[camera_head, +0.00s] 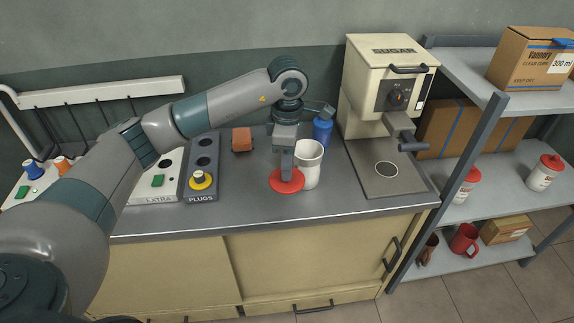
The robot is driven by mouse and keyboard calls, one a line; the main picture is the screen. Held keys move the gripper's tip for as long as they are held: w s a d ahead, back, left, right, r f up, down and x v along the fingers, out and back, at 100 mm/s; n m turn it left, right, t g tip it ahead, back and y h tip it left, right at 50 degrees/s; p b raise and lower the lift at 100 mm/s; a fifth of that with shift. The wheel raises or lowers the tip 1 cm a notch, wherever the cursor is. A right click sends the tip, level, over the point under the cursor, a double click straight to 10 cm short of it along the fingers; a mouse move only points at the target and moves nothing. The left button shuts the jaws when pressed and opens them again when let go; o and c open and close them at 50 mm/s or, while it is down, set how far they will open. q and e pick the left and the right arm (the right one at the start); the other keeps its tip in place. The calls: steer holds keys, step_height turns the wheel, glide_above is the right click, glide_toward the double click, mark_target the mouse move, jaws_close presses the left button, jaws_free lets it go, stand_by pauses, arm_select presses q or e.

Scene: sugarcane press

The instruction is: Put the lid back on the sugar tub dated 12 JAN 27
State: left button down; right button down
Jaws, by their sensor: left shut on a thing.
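My left gripper (287,172) points down over the counter and is shut on a round red lid (277,183). The lid is roughly level, at the front left of a white open-topped tub (312,165). I cannot tell whether the lid touches the counter or the tub. My right gripper is not in view.
A cream sugar machine (366,92) stands right of the tub, with a blue bottle (323,130) behind the tub. Left are a brown block (242,139) and a plugs tray (202,189). A metal shelf rack (505,185) stands at the right. The front counter is clear.

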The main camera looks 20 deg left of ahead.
mark_target(286, 187)
arm_select(q)
steer(key=shift+s+d+r+m, duration=0.15)
steer(key=shift+s+m, duration=0.3)
steer(key=shift+m, duration=0.45)
steer(key=s+d+m, duration=0.3)
steer(key=s+m, duration=1)
steer(key=m, duration=0.6)
steer(key=shift+d+r, duration=0.3)
steer(key=shift+r, duration=0.1)
